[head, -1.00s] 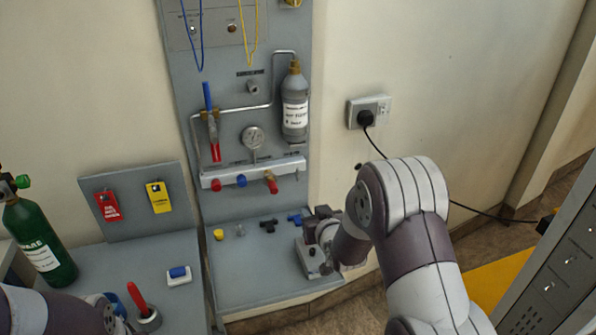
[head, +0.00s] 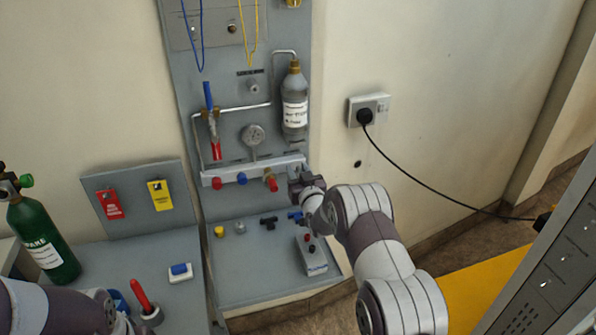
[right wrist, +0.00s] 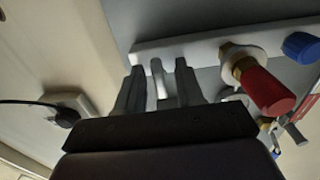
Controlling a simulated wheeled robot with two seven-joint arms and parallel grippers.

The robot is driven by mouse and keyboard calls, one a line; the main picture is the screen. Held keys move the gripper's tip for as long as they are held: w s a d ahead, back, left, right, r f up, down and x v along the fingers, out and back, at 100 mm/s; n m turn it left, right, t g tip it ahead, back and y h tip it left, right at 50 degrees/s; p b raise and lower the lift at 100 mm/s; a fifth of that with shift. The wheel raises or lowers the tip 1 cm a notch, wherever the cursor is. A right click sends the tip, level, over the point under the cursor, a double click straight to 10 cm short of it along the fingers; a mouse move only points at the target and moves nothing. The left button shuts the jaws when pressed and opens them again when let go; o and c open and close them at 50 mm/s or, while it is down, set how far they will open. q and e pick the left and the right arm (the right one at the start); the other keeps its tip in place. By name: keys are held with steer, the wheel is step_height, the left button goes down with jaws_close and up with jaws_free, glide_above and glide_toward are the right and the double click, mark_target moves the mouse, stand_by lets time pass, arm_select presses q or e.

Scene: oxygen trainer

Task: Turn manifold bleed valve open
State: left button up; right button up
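The white manifold bar (head: 250,170) runs across the grey wall panel, with red and blue knobs along its front. The red knob (head: 271,184) with a brass stem is nearest its right end; it also shows in the right wrist view (right wrist: 268,92). My right gripper (head: 299,184) is at the bar's right end. In the right wrist view its fingers (right wrist: 158,88) are apart, with a small grey lever (right wrist: 157,70) on the bar between them, likely the bleed valve. I cannot tell whether they touch it. My left gripper (head: 122,322) is partly cut off at the lower left.
A gauge (head: 253,135) and a grey bottle (head: 295,103) are above the bar. Below, the shelf holds a grey box (head: 313,258) and small fittings. A green cylinder (head: 42,240) stands left. A black cable (head: 430,185) hangs from the wall socket (head: 369,108).

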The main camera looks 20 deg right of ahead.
steer(key=shift+c, duration=0.3)
jaws_close()
